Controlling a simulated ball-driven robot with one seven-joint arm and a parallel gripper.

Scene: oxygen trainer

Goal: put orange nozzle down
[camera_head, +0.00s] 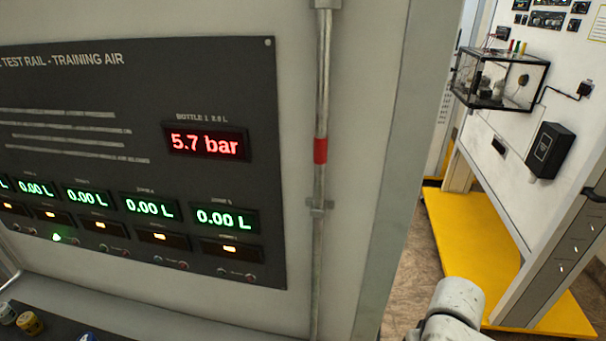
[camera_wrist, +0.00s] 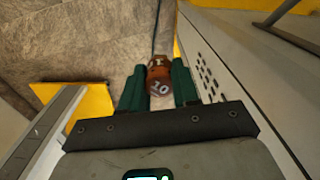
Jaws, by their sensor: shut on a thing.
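The orange nozzle (camera_wrist: 158,72) shows in the wrist view, between the two dark green fingers of my gripper (camera_wrist: 159,88). My gripper is shut on it. Its near end is a pale, round face with a dark mark. A thin dark line runs up from it in the picture. Below it in the wrist view is floor, so it hangs in the air with no surface touching it that I can see. In the head view neither the nozzle nor my gripper shows; only a white part of my arm is at the lower right.
A dark test rail panel (camera_head: 140,160) with lit displays fills the left of the head view. A shelf with small coloured caps (camera_head: 29,323) is at the lower left. A vertical pipe (camera_head: 320,230) runs beside it. A white stand on a yellow base (camera_head: 460,235) is at right.

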